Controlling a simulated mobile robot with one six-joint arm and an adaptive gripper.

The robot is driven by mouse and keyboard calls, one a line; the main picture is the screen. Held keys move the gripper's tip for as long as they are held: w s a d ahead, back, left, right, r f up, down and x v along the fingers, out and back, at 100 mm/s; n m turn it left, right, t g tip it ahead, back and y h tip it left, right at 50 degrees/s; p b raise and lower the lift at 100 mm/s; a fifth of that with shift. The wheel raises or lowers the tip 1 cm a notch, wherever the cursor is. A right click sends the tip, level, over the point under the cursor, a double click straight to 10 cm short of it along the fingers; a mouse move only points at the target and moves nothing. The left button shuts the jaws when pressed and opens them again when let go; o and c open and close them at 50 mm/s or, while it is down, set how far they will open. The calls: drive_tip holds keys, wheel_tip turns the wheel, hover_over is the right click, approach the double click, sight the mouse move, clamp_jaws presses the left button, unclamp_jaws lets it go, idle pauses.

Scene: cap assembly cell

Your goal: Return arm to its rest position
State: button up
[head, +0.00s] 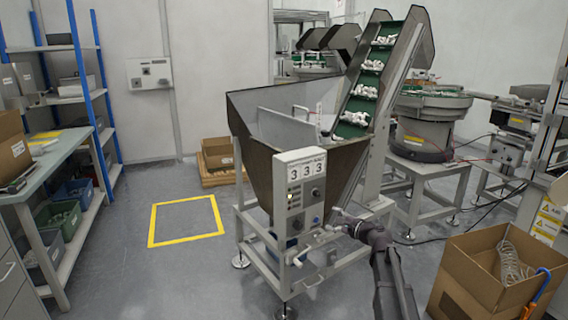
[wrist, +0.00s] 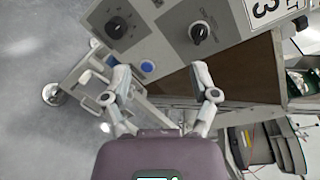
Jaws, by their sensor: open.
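My gripper (head: 336,224) is in front of the lower right part of the hopper's control panel (head: 300,190) in the head view. My dark arm reaches up to it from the bottom edge. In the wrist view my gripper (wrist: 162,82) has its two fingers spread wide with nothing between them. The control panel (wrist: 165,18) fills the top of that view, with two black knobs and a blue button near the fingertips. I cannot tell the exact gap between fingers and panel.
The steel hopper (head: 345,170) stands on a white frame just ahead. A cardboard box (head: 470,290) with a coiled hose is at the lower right. A yellow-taped floor square (head: 186,221) is empty at left, near a blue-post shelf (head: 78,60). Floor between is clear.

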drive_tip(key=s+a+f+n+g+h, duration=0.1)
drive_tip(key=s+a+f+n+g, duration=0.4)
drive_tip(key=s, duration=0.3)
drive_tip(key=s+a+f+n+g+h, duration=0.2)
drive_tip(key=s+a+f+n+g, duration=0.1)
drive_tip(key=s+f+n, duration=0.4)
drive_tip(key=s+d+f+n+g+h+p, duration=0.1)
drive_tip(key=s+d+f+n+g+h, duration=0.2)
drive_tip(key=s, duration=0.5)
drive_tip(key=s+d+n+g+h, duration=0.15)
drive_tip(key=s+h, duration=0.25)
drive_tip(key=s, duration=0.5)
wheel_tip(320, 180, up, 27)
drive_tip(key=p, duration=2.7)
drive_tip(key=shift+n+g, duration=0.35)
drive_tip(key=shift+n, duration=0.1)
drive_tip(key=shift+w, duration=0.1)
drive_tip(key=shift+c, duration=0.2)
